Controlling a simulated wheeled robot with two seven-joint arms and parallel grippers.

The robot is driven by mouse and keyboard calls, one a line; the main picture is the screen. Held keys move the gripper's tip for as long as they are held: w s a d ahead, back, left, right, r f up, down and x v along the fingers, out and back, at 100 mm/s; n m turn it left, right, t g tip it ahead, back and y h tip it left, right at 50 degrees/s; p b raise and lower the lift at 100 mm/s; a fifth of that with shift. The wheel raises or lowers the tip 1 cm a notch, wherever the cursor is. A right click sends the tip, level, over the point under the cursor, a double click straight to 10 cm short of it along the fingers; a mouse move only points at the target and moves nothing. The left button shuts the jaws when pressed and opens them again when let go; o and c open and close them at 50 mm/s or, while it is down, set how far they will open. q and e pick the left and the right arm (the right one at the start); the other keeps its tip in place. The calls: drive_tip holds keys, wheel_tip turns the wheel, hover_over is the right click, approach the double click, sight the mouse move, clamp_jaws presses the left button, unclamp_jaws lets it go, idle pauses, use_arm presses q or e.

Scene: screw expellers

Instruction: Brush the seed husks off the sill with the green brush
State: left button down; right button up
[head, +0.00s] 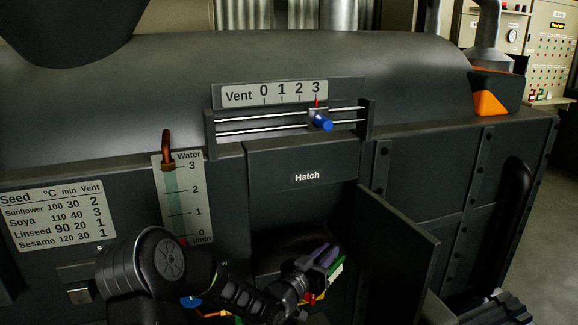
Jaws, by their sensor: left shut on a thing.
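My left gripper (322,257) is low in the middle of the head view, in front of the lower part of the open hatch. It is shut on the green brush (337,269), which shows as a small green block with a pale, bristle-like edge beside the fingers. My left forearm and gripper cover much of the area below the opening. I cannot make out the sill or any seed husks there. My right gripper is not in view.
The hatch door (398,248) stands open to the right of the gripper. The Vent slider's blue knob (322,122) sits near 3 above the hatch. A water gauge (183,205) and seed chart (58,215) are on the left. Colored parts lie below my gripper, partly hidden.

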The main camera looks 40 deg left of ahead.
use_arm(q)
drive_tip(key=a+r+n+y+p, duration=0.1)
drive_tip(key=a+r+y+p, duration=0.2)
drive_tip(key=a+r+p, duration=0.4)
drive_tip(key=a+r, duration=0.3)
drive_tip(key=a, duration=0.2)
drive_tip(key=shift+w+a+y, duration=0.3)
drive_tip(key=shift+w+a, duration=0.1)
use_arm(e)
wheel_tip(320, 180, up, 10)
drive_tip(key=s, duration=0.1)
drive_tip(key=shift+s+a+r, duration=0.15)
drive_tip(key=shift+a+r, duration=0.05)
use_arm(q)
drive_tip(key=shift+f+b, duration=0.6)
drive_tip(key=shift+f, duration=1.85)
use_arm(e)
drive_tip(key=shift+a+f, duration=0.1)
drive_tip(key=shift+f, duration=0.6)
use_arm(q)
drive_tip(key=shift+d, duration=0.1)
